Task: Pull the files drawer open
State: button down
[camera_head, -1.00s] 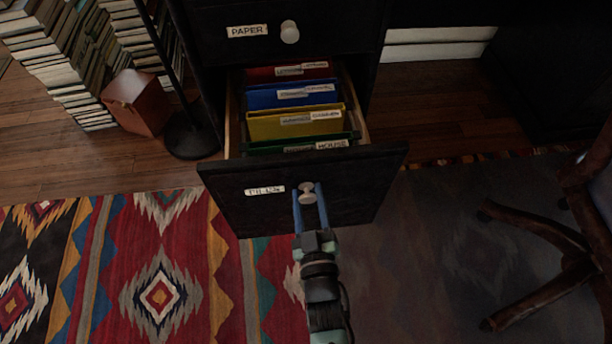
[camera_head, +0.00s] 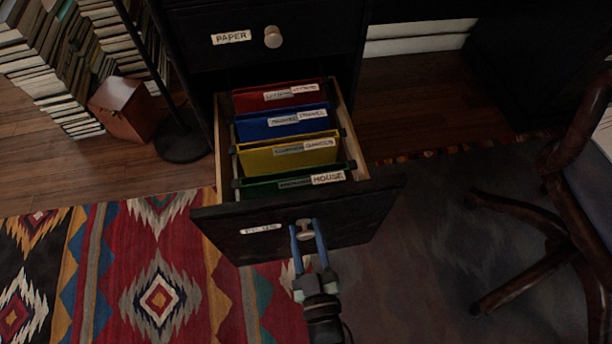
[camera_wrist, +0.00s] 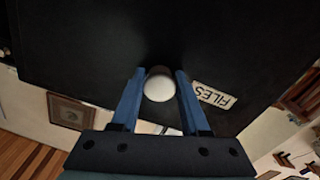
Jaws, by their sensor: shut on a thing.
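The files drawer (camera_head: 345,218) is black and stands well out from the desk in the head view. Red, blue, yellow and green folders hang inside it, in full view. Its label (camera_head: 261,228) is on the front, left of a round pale knob (camera_head: 305,230). My gripper (camera_head: 306,232) has its blue fingers on either side of the knob and is shut on it. The wrist view also shows the knob (camera_wrist: 159,88) between the fingers, with the FILES label (camera_wrist: 213,95) upside down to the right.
The shut PAPER drawer (camera_head: 318,38) is above. Book stacks (camera_head: 50,75), a reddish-brown box (camera_head: 124,108) and a dark round stand base (camera_head: 182,142) are at left. A wooden chair (camera_head: 540,225) is at right. A patterned rug (camera_head: 150,285) covers the floor in front.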

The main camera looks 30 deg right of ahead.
jog(key=shift+c, duration=2)
grip_release()
jog(key=p+v, duration=0.3)
jog(key=v, duration=1)
jog(key=shift+p, duration=0.4)
